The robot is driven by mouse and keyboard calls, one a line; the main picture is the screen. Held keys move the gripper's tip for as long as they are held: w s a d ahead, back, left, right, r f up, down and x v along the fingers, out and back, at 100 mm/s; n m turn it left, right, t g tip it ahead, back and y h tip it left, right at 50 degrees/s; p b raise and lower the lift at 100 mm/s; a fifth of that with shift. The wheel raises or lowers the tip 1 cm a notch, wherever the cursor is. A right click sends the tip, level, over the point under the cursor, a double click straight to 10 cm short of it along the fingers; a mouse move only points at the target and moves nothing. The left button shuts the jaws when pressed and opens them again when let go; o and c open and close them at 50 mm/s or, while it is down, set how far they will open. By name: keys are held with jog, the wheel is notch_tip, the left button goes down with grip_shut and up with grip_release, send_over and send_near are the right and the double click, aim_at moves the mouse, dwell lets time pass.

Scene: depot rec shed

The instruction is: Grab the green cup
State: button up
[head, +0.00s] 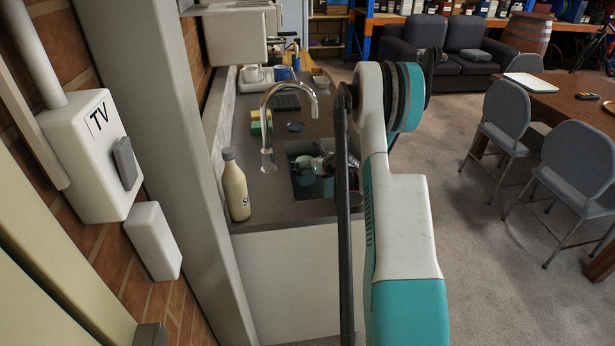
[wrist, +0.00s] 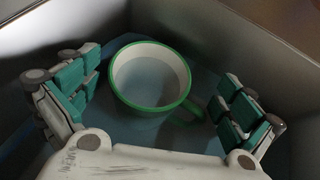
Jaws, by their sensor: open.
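The green cup (wrist: 149,104) shows in the wrist view, with a green rim and handle and a pale inside. It sits upright in the sink basin (wrist: 225,45), its handle pointing to the lower right. My gripper (wrist: 158,98) is open, with one finger left of the cup and the other right of it by the handle. Neither finger clearly touches the cup. In the head view my arm partly hides the sink (head: 303,187), and I cannot make out the cup there for certain.
A cream bottle (head: 235,188) stands on the counter (head: 275,212) at the near left of the sink. A curved metal tap (head: 268,125) rises beside the basin. A yellow and green sponge (head: 260,122) lies behind it. The basin walls enclose my gripper closely.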

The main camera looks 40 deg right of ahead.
jog(key=shift+w+f, duration=0.15)
jog(key=shift+c, duration=0.2)
jog(key=c, duration=1.6)
